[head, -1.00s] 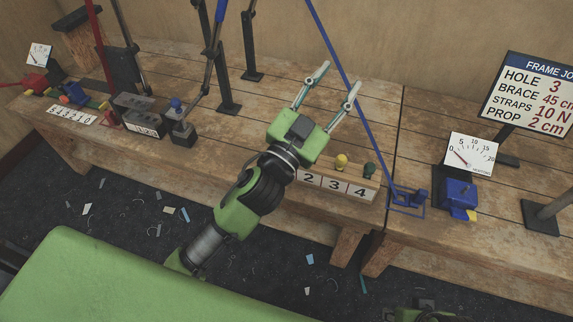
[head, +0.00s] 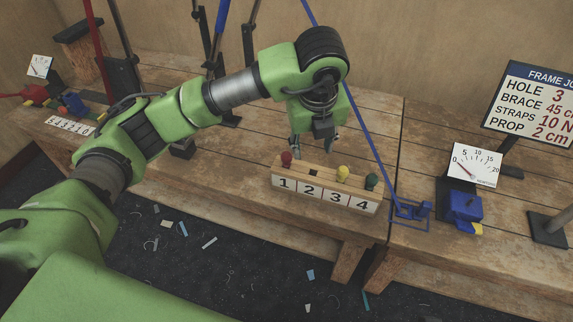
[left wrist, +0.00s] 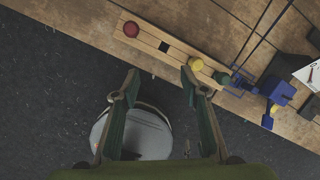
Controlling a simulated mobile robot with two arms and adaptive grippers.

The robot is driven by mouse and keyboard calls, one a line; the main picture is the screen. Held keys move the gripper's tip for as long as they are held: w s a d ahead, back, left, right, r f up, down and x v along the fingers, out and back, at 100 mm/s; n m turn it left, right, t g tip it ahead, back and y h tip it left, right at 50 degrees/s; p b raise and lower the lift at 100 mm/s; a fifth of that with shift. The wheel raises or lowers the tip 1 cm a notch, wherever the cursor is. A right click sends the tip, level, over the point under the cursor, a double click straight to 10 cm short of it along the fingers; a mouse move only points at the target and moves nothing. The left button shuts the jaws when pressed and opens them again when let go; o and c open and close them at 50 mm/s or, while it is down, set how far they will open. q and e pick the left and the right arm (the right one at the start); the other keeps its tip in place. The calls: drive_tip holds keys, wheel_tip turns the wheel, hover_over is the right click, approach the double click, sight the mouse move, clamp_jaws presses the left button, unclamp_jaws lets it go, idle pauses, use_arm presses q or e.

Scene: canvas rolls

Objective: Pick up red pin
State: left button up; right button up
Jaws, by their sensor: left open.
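The red pin (head: 286,158) stands in the wooden block over number 1, at the block's left end. It also shows in the left wrist view (left wrist: 131,29) as a round red top. My left gripper (head: 313,147) is open, pointing down, above and behind the block. In the left wrist view its fingers (left wrist: 160,82) are apart with nothing between them, and the red pin lies beyond the left fingertip. The block (head: 313,172) also carries a yellow pin (head: 343,172) over 3 and a green pin (head: 372,181) over 4; the hole over 2 is empty.
A blue slanted rod (head: 350,100) rises from a blue foot (head: 411,211) just right of the block. A blue clamp (head: 462,206) and white dial (head: 474,166) stand further right. Dark posts stand behind my left arm.

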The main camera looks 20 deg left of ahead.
use_arm(q)
drive_tip(key=n+y, duration=0.1)
drive_tip(key=y, duration=0.1)
approach(287, 155)
drive_tip(key=b+x, duration=0.2)
drive_tip(key=x, duration=0.8)
drive_tip(key=shift+w+a+f, duration=0.1)
drive_tip(key=shift+f, duration=0.15)
drive_tip(key=shift+r, duration=0.1)
clamp_jaws()
use_arm(e)
drive_tip(key=shift+s+d+r, duration=0.1)
drive_tip(key=shift+s+r, duration=0.4)
drive_tip(key=shift+r, duration=0.3)
